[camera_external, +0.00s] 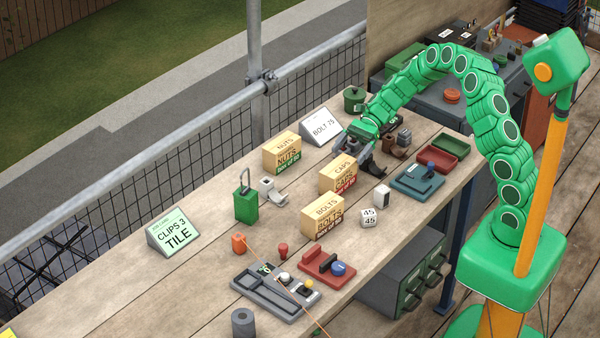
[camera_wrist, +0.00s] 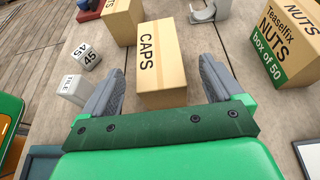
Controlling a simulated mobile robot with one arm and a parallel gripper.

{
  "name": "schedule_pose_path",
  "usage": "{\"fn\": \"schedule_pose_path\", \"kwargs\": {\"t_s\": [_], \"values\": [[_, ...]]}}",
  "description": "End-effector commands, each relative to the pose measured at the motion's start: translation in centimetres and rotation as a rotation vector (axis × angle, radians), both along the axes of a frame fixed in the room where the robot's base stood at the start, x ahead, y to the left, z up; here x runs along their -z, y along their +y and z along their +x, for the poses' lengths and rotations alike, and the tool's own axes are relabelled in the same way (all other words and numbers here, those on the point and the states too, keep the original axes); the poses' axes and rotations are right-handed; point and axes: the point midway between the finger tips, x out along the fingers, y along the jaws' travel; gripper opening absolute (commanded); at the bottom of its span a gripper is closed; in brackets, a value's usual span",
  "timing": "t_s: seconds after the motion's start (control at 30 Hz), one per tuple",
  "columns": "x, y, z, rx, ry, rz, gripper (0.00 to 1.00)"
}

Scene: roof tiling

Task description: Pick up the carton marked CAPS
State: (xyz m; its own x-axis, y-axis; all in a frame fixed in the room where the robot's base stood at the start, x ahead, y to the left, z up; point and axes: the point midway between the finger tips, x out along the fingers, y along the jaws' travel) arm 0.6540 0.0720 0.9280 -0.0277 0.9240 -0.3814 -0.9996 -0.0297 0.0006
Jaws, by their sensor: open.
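The CAPS carton (camera_external: 337,176) is a tan box with a red label, upright on the wooden bench between the other two cartons. In the wrist view the CAPS carton (camera_wrist: 160,62) lies ahead, its top lettering facing up. My gripper (camera_external: 362,160) is just behind and to the right of the carton in the external view. In the wrist view its two grey fingers (camera_wrist: 162,88) are spread apart, one on each side of the carton's near end. The gripper is open and empty. I cannot tell whether either finger touches the carton.
The NUTS carton (camera_external: 281,155) and BOLTS carton (camera_external: 321,216) stand on either side. A white numbered cube (camera_external: 368,218) and a small white block (camera_external: 381,195) sit close by. Bare bench lies left of the CAPS carton.

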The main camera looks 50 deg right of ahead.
Motion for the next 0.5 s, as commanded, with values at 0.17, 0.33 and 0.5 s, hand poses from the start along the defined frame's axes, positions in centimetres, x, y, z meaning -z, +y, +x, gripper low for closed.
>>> {"fn": "schedule_pose_path", "kwargs": {"t_s": [0.17,0.33,0.5], "values": [[0.4,1.1,-0.1,-0.002,0.001,-0.001,0.94],[1.2,2.8,-0.3,-0.001,0.002,-0.001,0.94],[2.0,4.8,-0.4,-0.004,0.002,0.001,0.94]]}}
